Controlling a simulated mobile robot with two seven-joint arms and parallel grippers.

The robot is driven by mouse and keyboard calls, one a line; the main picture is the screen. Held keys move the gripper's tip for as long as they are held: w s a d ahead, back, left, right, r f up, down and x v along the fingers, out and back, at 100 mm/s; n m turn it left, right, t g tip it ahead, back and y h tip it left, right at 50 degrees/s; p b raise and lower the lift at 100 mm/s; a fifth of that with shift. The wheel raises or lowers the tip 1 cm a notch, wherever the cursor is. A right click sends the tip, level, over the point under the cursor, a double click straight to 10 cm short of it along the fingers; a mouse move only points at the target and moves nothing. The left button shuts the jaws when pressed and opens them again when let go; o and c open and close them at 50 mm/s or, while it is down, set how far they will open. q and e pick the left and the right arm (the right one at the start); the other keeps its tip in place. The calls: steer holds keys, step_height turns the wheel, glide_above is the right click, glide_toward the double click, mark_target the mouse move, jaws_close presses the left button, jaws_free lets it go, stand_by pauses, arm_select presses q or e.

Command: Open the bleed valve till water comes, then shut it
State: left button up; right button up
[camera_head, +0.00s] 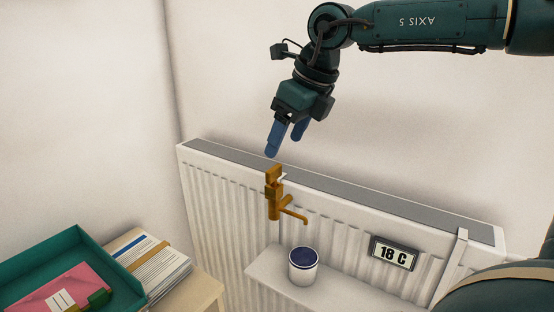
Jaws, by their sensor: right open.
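The brass bleed valve (273,200) sits at the front of the white radiator (345,208), with its flat handle upright on top and its spout pointing down to the right. A white cup (303,268) with a dark blue inside stands on a small shelf below and slightly right of the spout. No water shows at the spout. My right gripper (285,143) is open and empty, its blue fingers pointing down just above the valve handle, apparently not touching it. My left gripper is not in view.
A display reading 18 C (393,253) is on the radiator's front, to the right. At lower left are a green tray (92,245) with a pink folder and a strapped paper stack (155,262). The wall behind is bare.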

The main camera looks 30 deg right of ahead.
mark_target(274, 167)
steer(key=x, duration=0.8)
steer(key=shift+w+f+p, duration=0.1)
steer(key=shift+p, duration=0.25)
steer(key=shift+c, duration=0.5)
steer(key=c, duration=1)
steer(key=shift+o, duration=0.2)
steer(key=shift+n+y+p, duration=0.3)
steer(key=shift+n+p, duration=0.3)
steer(key=shift+n, duration=0.1)
steer(key=shift+d+n+p, duration=0.1)
steer(key=shift+n+p, duration=0.3)
steer(key=shift+n, duration=0.3)
steer(key=n+g+y+p, duration=0.1)
steer(key=n, duration=0.2)
steer(key=n+g+y, duration=0.1)
steer(key=n, duration=0.2)
steer(key=shift+n+g, duration=0.3)
steer(key=shift+n, duration=0.1)
steer(key=n+g, duration=0.1)
steer(key=n, duration=0.2)
steer(key=shift+n, duration=0.4)
steer(key=o, duration=1.1)
steer(key=shift+c, duration=0.2)
